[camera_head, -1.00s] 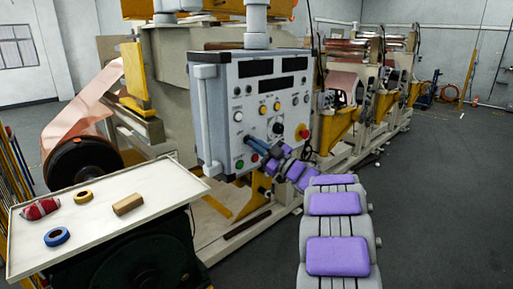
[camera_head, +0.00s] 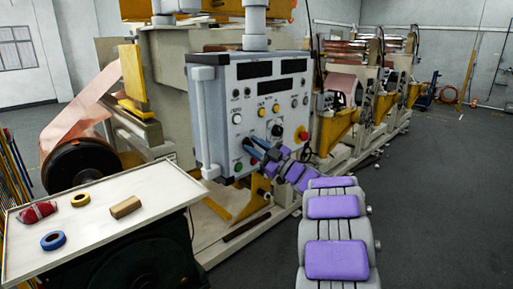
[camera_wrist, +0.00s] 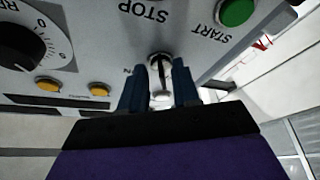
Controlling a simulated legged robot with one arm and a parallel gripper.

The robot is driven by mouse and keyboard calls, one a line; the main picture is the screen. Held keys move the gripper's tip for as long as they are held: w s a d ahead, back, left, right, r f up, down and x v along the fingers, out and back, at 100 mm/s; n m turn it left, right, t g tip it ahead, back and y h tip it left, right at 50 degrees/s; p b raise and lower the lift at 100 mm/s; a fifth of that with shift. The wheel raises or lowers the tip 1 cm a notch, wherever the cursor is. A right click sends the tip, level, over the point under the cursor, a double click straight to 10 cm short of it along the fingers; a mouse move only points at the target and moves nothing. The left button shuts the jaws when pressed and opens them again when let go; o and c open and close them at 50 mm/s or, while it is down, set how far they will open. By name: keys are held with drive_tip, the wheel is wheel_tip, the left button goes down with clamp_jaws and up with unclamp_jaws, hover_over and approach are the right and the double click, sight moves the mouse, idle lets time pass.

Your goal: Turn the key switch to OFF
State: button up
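The control panel (camera_head: 250,95) is a grey box with buttons and dials, facing me. The key switch (camera_wrist: 160,62) is a small metal part low on the panel, in the wrist view just below the word STOP, which appears upside down. My gripper (camera_wrist: 160,88) has its two blue fingers apart, one on each side of the key switch. I cannot tell whether either finger touches it. In the head view my gripper (camera_head: 254,149) is at the panel's lower edge and hides the key switch. The key's label is mostly covered, so its setting is unclear.
A green START button (camera_wrist: 237,11) is close to my gripper. A red emergency knob (camera_head: 302,134) is on the panel's right side. A white tray table (camera_head: 100,217) with tape rolls stands at the left. Grey floor is open at the right.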

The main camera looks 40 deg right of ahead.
drive_tip(key=shift+s+a, duration=0.1)
drive_tip(key=shift+s, duration=0.05)
drive_tip(key=v, duration=1.7)
drive_tip(key=shift+d+p, duration=0.25)
drive_tip(key=shift+p, duration=0.05)
drive_tip(key=shift+f, duration=0.1)
